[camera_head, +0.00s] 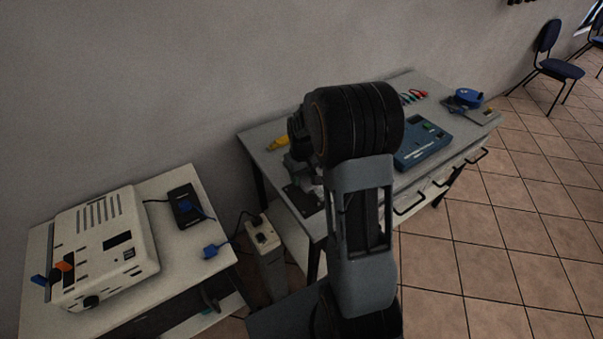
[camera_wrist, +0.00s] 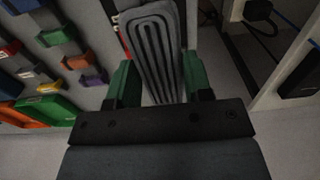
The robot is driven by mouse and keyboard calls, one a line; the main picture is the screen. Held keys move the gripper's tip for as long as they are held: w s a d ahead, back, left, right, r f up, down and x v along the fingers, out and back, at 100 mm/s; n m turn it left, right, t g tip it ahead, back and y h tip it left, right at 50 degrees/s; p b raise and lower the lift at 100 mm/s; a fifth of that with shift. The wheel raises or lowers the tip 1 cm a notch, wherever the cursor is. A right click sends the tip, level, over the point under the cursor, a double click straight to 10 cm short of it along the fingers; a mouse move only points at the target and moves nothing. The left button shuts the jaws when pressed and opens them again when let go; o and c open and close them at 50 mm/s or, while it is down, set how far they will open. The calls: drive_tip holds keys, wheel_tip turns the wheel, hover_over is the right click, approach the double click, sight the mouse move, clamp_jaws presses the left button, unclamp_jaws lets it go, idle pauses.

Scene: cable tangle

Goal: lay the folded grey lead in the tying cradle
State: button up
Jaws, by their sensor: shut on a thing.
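In the wrist view, the folded grey lead (camera_wrist: 152,42) shows as a flat bundle of long parallel loops. It lies between the two green fingers of my gripper (camera_wrist: 159,78), which is shut on it. In the head view my own arm hides the gripper and the lead. I cannot make out the tying cradle for certain in either view; a dark flat plate (camera_head: 303,199) lies on the near left corner of the bench, partly behind my arm.
The bench (camera_head: 262,137) carries a yellow tool (camera_head: 279,143), a blue case (camera_head: 423,145) and a blue round item (camera_head: 468,97). A side table (camera_head: 190,275) at left holds a white machine (camera_head: 105,245). A pale post (camera_head: 264,240) with a plug stands between. Coloured bins (camera_wrist: 52,87) are left in the wrist view.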

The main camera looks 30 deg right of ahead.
sight(302, 198)
wheel_tip(302, 198, down, 8)
drive_tip(key=b, duration=0.5)
drive_tip(key=shift+f+b, duration=0.45)
drive_tip(key=shift+b, duration=0.05)
idle(0.9)
drive_tip(key=o, duration=1)
drive_tip(key=shift+r, duration=0.1)
wheel_tip(302, 198, up, 9)
drive_tip(key=p, duration=0.6)
drive_tip(key=shift+p, duration=0.4)
